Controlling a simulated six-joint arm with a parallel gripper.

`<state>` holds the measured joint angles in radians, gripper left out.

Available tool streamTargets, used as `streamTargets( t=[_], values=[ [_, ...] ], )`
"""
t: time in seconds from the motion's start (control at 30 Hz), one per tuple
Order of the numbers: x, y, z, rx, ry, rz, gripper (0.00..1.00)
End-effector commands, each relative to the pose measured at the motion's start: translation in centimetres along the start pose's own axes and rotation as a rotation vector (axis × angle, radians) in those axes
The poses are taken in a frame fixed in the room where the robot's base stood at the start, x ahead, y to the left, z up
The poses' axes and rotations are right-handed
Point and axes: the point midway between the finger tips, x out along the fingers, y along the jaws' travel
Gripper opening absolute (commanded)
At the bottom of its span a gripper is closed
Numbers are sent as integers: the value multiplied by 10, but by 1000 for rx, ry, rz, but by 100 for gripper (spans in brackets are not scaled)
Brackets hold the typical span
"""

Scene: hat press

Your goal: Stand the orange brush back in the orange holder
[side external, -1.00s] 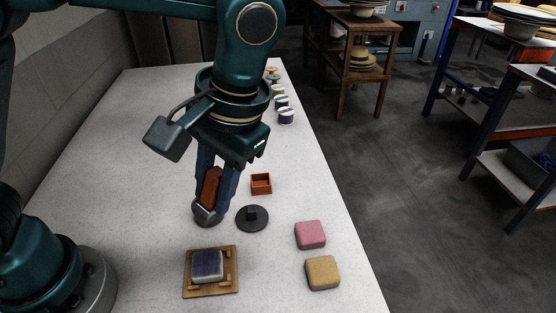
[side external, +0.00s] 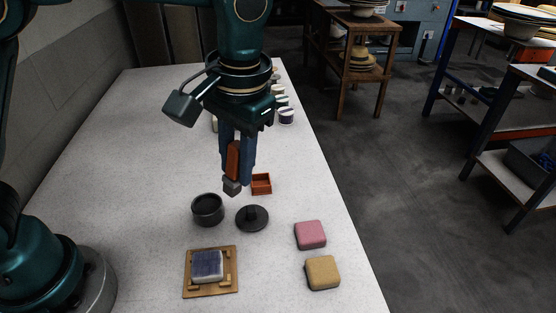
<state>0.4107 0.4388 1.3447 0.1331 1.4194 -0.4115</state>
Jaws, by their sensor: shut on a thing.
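My gripper (side external: 236,180) is shut on the orange brush (side external: 233,160). The brush hangs upright between the fingers with its grey head (side external: 232,187) pointing down. It is above the table, between the dark round pot and the orange holder in the picture. The orange holder (side external: 261,184) is a small square open box on the table, just right of the brush head. Part of its left side lies close to the fingers in this view. The holder looks empty, though its inside is only partly visible.
The dark pot (side external: 208,210) stands open, with a dark knobbed lid (side external: 252,218) beside it. In front are a wooden frame (side external: 231,289) holding a blue-topped block (side external: 207,265), a pink block (side external: 310,234) and a yellow block (side external: 322,272). Several cups (side external: 286,117) line the far right edge.

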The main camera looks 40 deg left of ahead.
Motion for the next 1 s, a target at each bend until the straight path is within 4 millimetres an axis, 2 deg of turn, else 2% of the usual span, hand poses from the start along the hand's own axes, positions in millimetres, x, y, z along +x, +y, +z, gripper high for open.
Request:
streamTargets(
  t=[0.1,0.3,0.5,0.6,0.67,0.77,1.0],
  values=[
    [2,-28,-26,-65,14,23,0],
    [7,-93,-60,-216,35,61,0],
    [11,-146,-66,-370,60,90,0],
    [14,-159,-65,-412,74,101,0],
    [14,-162,-65,-423,84,109,0],
    [18,-154,-67,-421,90,116,0],
    [40,-105,-83,-415,88,115,0]
  ],
)
